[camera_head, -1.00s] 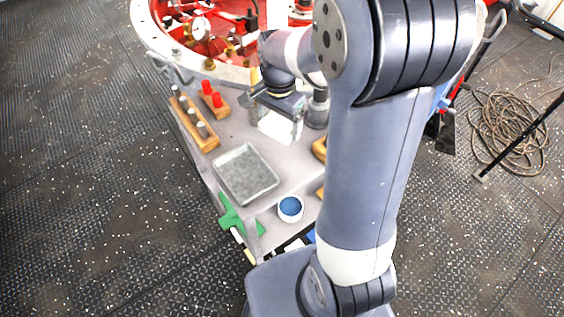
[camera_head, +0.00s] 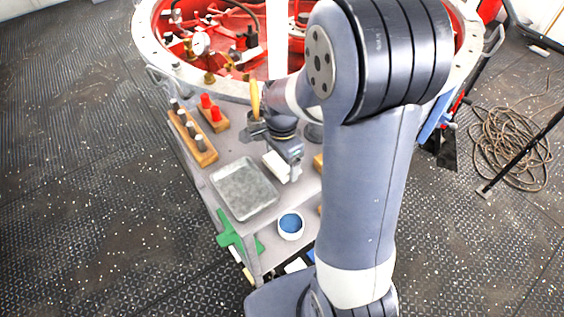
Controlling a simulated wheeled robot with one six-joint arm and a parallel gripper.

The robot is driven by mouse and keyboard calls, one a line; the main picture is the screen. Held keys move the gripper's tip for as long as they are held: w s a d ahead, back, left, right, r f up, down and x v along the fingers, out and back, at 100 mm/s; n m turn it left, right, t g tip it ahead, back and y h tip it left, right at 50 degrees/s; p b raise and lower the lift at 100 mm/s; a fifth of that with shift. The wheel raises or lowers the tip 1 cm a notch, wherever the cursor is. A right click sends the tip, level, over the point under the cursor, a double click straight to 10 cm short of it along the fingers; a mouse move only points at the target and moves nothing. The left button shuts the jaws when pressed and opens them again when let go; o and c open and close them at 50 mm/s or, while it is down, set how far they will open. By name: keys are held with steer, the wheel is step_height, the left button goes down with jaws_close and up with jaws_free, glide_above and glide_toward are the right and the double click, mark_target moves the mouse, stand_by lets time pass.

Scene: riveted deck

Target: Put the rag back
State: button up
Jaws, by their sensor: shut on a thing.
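My gripper (camera_head: 277,158) is over the grey cart top, to the right of the metal tray. It is shut on a small white piece, the rag (camera_head: 274,167) as far as I can tell, whose lower part shows between the fingers. The fingers and wrist hide the rest of it. I cannot tell whether the rag touches the cart top.
A shallow metal tray (camera_head: 243,206) lies on the cart (camera_head: 218,154). A white cup with blue contents (camera_head: 290,224) stands near the front. Wooden racks with grey pegs (camera_head: 196,141) and red pegs (camera_head: 212,114) are at the left. A red-lined round housing (camera_head: 232,27) stands behind.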

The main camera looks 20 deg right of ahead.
steer(key=shift+f, duration=0.55)
steer(key=shift+f, duration=0.1)
steer(key=o, duration=1)
steer(key=shift+c, duration=0.2)
step_height(320, 180, up, 12)
steer(key=shift+p, duration=0.45)
